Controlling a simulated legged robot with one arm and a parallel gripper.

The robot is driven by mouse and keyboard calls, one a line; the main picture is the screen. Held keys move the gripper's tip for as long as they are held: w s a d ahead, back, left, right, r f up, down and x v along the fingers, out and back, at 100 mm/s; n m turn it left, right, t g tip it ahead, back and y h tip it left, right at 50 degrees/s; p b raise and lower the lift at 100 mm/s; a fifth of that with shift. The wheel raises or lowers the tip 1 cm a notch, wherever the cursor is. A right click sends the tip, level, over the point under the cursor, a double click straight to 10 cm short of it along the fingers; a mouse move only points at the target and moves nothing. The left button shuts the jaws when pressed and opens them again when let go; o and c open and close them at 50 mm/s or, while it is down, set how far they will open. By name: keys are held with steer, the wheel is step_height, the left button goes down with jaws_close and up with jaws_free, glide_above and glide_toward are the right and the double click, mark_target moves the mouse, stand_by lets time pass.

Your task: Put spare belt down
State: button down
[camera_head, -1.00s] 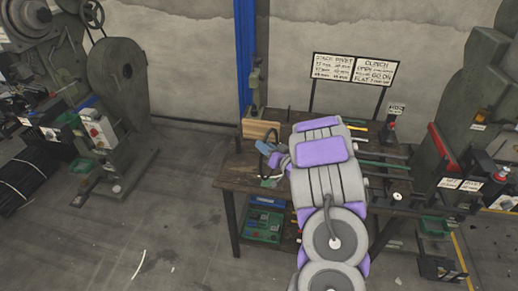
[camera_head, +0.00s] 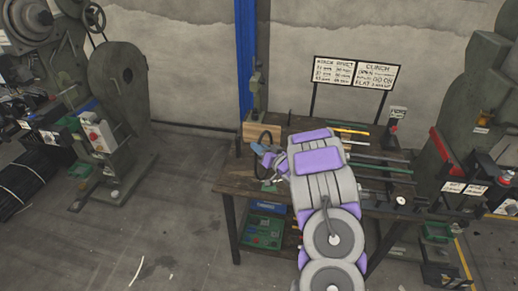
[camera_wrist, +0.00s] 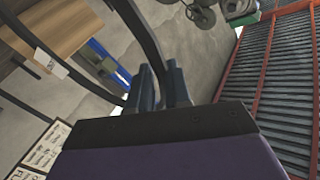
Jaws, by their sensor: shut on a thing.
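The spare belt (camera_head: 268,132) is a thin black loop that shows around my gripper (camera_head: 259,150) in the head view. My gripper is over the left part of the workbench (camera_head: 232,185). In the wrist view the belt (camera_wrist: 146,38) is a dark curved band that runs down to my gripper (camera_wrist: 160,82), whose blue-grey fingers are shut on it. Another stretch of dark band with a white tag crosses the left of that view. My arm hides the middle of the bench. I cannot tell whether the belt touches the bench top.
A wooden block (camera_head: 259,131) stands at the bench's back left. Several rods and bars (camera_head: 372,163) lie on the right half. Green presses (camera_head: 119,95) flank the bench. A green crate (camera_head: 262,230) is below. The bench's front left corner looks clear.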

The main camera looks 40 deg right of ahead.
steer(key=c, duration=1.1)
jaws_free()
steer(key=shift+d+f, duration=0.1)
steer(key=shift+d, duration=0.1)
steer(key=shift+o, duration=0.2)
steer(key=shift+a, duration=0.1)
